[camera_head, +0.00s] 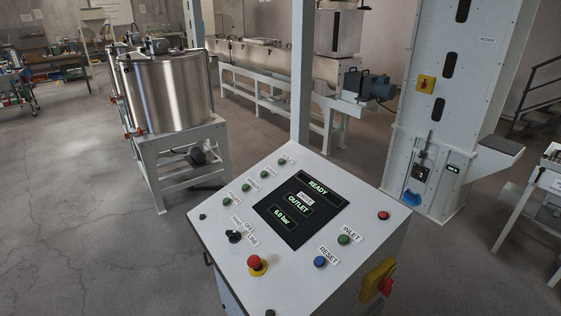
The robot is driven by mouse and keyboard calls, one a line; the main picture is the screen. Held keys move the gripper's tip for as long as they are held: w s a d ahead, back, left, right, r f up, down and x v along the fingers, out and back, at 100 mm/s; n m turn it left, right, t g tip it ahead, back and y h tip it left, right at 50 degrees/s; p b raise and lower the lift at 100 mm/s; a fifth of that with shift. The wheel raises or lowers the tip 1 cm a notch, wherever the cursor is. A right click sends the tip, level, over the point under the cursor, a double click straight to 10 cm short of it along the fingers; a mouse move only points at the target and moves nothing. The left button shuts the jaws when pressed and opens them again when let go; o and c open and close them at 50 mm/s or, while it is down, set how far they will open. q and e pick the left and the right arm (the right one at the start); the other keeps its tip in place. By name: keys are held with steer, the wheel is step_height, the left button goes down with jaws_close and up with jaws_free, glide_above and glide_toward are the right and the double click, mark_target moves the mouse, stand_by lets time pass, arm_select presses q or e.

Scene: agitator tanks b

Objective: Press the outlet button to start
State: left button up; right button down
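A grey control panel (222,257) with a sloped top stands in the foreground. Its black screen (292,238) reads "READY", "OUTLET" and "6.0 bar". A blue button (320,261) is labelled "RESET". A red button (383,215) sits at the right corner with no readable label. I see no button with a readable "OUTLET" label; that word shows only on the screen. Neither of my grippers is in view.
The panel also has a red emergency stop (256,262), a black selector knob (234,237) and several green indicators or buttons. A red-and-yellow switch (379,281) is on its side. A steel tank (168,92) stands behind left, a tall white column (455,85) behind right.

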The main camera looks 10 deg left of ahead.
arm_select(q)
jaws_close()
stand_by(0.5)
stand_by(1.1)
